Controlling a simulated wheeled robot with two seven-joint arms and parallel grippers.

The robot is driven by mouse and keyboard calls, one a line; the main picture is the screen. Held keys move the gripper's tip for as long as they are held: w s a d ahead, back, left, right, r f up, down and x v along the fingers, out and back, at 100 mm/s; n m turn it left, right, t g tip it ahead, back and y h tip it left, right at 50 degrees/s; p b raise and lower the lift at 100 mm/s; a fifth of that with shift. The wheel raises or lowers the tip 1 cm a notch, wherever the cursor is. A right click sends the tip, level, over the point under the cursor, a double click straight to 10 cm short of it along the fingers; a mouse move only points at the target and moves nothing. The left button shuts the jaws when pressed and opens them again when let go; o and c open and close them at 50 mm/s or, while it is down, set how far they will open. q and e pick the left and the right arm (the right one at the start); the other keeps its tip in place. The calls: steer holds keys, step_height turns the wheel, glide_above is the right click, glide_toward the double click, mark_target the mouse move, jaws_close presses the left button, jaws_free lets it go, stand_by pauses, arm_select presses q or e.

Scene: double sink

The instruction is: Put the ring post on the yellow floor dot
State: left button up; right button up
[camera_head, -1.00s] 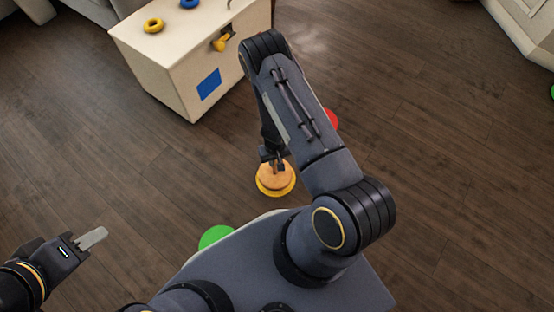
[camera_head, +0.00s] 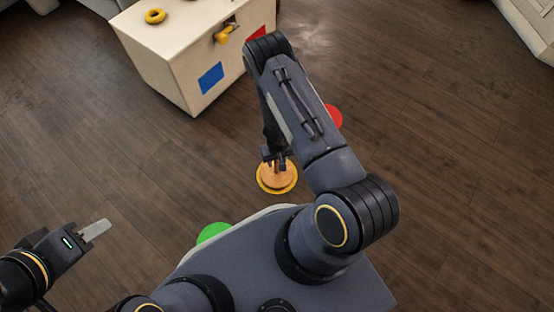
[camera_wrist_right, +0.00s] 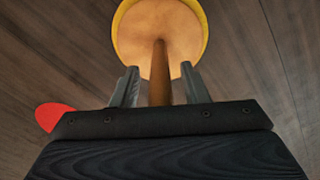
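The ring post has a round wooden base (camera_head: 278,175) and an upright wooden peg (camera_wrist_right: 160,75). It stands on the floor over the yellow dot (camera_head: 265,188), whose rim shows around part of the base; the dot also shows in the right wrist view (camera_wrist_right: 204,30). My right gripper (camera_wrist_right: 160,78) is open around the peg, with a gap visible on each side. It also shows in the head view (camera_head: 275,158), partly hidden by my arm. My left gripper (camera_head: 96,230) is at the lower left, away from the post; its opening is unclear.
A cream box (camera_head: 165,60) with a blue square (camera_head: 211,77), a yellow handle (camera_head: 225,34) and a yellow ring (camera_head: 155,16) on top stands at the upper left. A green dot (camera_head: 212,232) and a red dot (camera_head: 334,116) lie on the floor. Floor at right is clear.

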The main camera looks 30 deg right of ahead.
step_height(320, 180, up, 11)
steer(key=p, duration=0.5)
steer(key=shift+r, duration=0.1)
steer(key=shift+w+r+p, duration=0.1)
steer(key=shift+r+p, duration=0.2)
steer(key=shift+r, duration=0.45)
steer(key=w+a+r+t+y, duration=0.1)
steer(key=a+r+t+y, duration=0.1)
steer(key=r, duration=1.1)
steer(key=w+a+r+t+y, duration=0.1)
steer(key=a+r+y, duration=0.2)
steer(key=r, duration=1)
steer(key=s+r+t, duration=0.1)
steer(key=s+r, duration=0.7)
steer(key=r, duration=0.4)
steer(key=s+r+n+t+h, duration=0.1)
steer(key=s+r, duration=0.2)
steer(key=s, duration=0.8)
steer(key=shift+s+d+r+t, duration=0.2)
steer(key=shift+d+t, duration=0.1)
steer(key=shift+d, duration=0.1)
